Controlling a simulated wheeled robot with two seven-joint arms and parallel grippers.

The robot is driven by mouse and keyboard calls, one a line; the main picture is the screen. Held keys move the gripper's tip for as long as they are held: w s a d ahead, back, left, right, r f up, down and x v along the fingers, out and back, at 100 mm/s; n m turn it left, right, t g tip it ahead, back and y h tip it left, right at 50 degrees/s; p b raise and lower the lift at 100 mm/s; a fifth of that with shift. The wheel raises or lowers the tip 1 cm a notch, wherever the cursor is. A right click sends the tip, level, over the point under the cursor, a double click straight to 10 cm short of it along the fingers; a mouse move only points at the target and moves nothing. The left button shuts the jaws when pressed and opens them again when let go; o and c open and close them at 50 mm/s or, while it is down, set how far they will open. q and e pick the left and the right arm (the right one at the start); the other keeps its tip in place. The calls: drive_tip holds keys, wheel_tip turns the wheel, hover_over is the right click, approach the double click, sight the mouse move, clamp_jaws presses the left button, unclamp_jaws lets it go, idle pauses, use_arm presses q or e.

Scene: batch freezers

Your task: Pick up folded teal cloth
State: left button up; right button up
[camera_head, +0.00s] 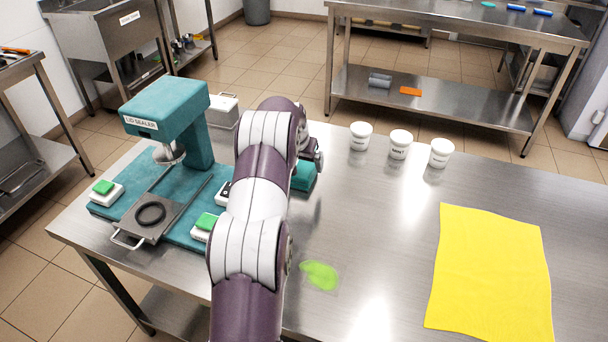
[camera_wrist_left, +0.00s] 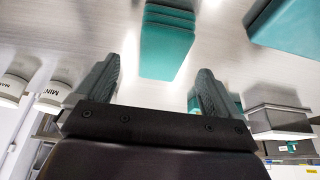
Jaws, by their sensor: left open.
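The folded teal cloth (camera_head: 304,177) lies on the steel table, partly hidden behind my left arm in the head view. In the left wrist view the cloth (camera_wrist_left: 167,42) shows as a stack of layers, ahead of and between the two fingers. My left gripper (camera_wrist_left: 158,72) is open, with nothing between its fingers. In the head view that gripper is mostly hidden by my own arm near the cloth. My right gripper is in neither view.
A teal lid sealer (camera_head: 168,108) stands on the left of the table. Three white tubs, one of them here (camera_head: 400,144), stand along the far edge. A yellow cloth (camera_head: 490,270) lies at right. A green spill (camera_head: 320,275) is near the front. The table's middle is clear.

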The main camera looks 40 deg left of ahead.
sight(303, 170)
use_arm(q)
drive_tip(key=shift+s+x, duration=0.15)
drive_tip(key=shift+x, duration=1.15)
drive_tip(key=shift+s+x, duration=0.1)
drive_tip(key=shift+x, duration=1.2)
drive_tip(key=shift+f, duration=0.3)
drive_tip(key=c, duration=1)
